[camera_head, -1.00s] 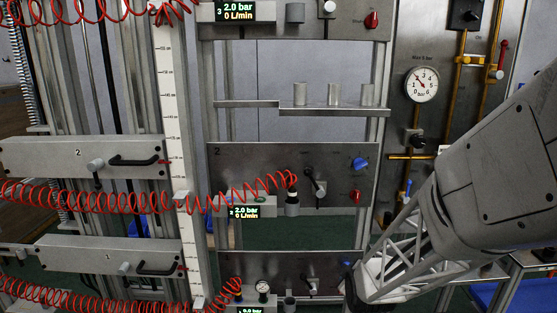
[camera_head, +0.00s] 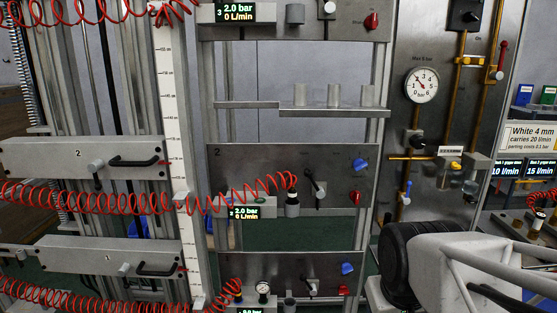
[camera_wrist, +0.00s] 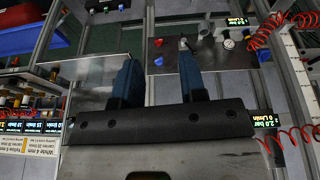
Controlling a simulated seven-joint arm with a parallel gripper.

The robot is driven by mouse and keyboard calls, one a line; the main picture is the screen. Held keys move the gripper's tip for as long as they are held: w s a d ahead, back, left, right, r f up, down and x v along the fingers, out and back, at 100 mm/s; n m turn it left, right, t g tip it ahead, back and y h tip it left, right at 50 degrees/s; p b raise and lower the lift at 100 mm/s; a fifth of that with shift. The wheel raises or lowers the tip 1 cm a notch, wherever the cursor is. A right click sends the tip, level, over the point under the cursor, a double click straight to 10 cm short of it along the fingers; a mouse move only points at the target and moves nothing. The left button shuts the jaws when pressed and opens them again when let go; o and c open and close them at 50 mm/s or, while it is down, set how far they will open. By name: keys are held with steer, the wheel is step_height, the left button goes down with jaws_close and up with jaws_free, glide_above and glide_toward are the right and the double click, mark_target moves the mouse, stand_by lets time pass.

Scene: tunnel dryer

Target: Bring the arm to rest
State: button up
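My gripper (camera_wrist: 156,62) shows in the wrist view with its two dark blue fingers apart. Nothing is visible between the fingers except the panels beyond. In the head view, parts of my arm (camera_head: 465,268) fill the lower right corner, in front of the rack. My fingers cannot be made out in that view.
The rack's panel with blue and red knobs (camera_head: 262,163) stands left of my arm. Small grey cylinders stand on a shelf (camera_head: 290,111) above. Coiled red hoses (camera_head: 100,200) cross the left side. A pressure gauge (camera_head: 422,85) and a white sign (camera_head: 540,136) are at right.

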steer(key=shift+m+g, duration=0.5)
steer(key=s, duration=0.2)
steer(key=s+r, duration=0.1)
steer(key=s, duration=0.1)
steer(key=shift+s+a+r, duration=0.1)
steer(key=shift+r, duration=0.05)
